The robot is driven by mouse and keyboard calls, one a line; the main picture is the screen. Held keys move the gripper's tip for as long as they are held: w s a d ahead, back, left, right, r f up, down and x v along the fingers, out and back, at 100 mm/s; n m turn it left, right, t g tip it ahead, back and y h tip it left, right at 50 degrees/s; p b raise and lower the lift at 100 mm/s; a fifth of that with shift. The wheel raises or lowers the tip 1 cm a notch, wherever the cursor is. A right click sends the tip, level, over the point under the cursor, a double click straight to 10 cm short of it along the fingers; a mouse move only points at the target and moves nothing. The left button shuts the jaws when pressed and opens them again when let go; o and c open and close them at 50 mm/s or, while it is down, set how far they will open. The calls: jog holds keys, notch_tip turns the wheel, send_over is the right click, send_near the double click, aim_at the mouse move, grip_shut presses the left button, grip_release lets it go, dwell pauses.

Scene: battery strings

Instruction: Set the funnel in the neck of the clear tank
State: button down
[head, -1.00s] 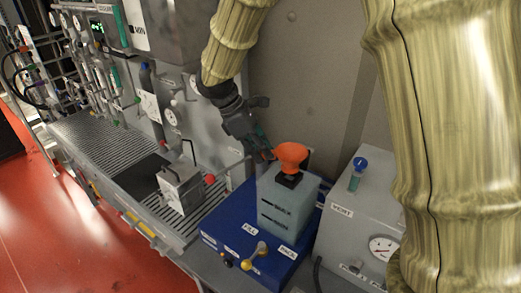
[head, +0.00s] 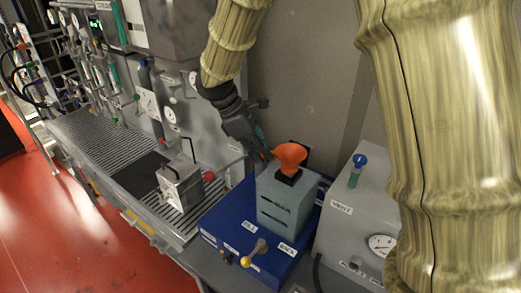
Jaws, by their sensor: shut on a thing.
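The orange funnel (head: 289,156) stands mouth up at the dark neck (head: 288,177) of the clear tank (head: 285,206). It looks upright or nearly so, and its lower end is hidden at the neck. The tank is pale grey-blue with dark level marks and stands on a blue base. My gripper (head: 266,152) reaches in from the upper left and is shut on the funnel's left side. The fingertips are small and partly hidden by the funnel.
The blue base (head: 215,222) carries a yellow-knobbed lever (head: 253,252) in front. A grey box (head: 340,225) with a blue-topped valve and a gauge stands right of the tank. A metal container (head: 182,186) with a handle stands on the grating at left. The wall is close behind.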

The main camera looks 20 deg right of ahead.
jog(key=shift+f, duration=0.5)
jog(key=c, duration=1.4)
grip_release()
jog(key=shift+o, duration=0.2)
jog(key=v, duration=1.2)
